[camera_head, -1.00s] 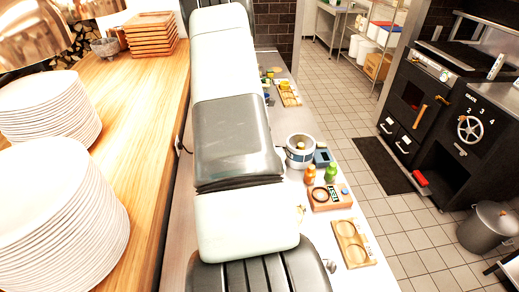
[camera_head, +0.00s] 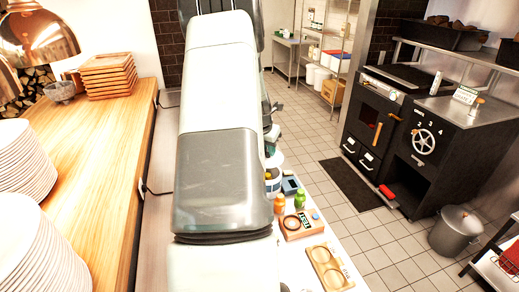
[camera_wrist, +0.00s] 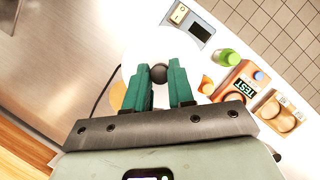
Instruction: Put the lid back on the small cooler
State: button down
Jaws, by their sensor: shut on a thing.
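My gripper (camera_wrist: 160,88) has its green fingers shut on the dark round knob of a white round lid (camera_wrist: 133,62). In the head view the lid (camera_head: 275,158) shows as a pale edge beside my arm, just above the small cooler (camera_head: 272,187). The cooler is a round container with a blue band, standing on the white counter and partly hidden by my arm. In the wrist view the lid covers the area where the cooler stands. I cannot tell whether lid and cooler touch.
Stacked plates (camera_head: 25,165) stand on the wooden counter at left.

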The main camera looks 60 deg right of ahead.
jog(key=shift+f, duration=2.7)
jog(key=shift+f, duration=0.2)
jog(key=c, duration=0.9)
grip_release()
jog(key=shift+o, duration=0.4)
jog(key=o, duration=0.4)
jog(key=shift+r, duration=3.5)
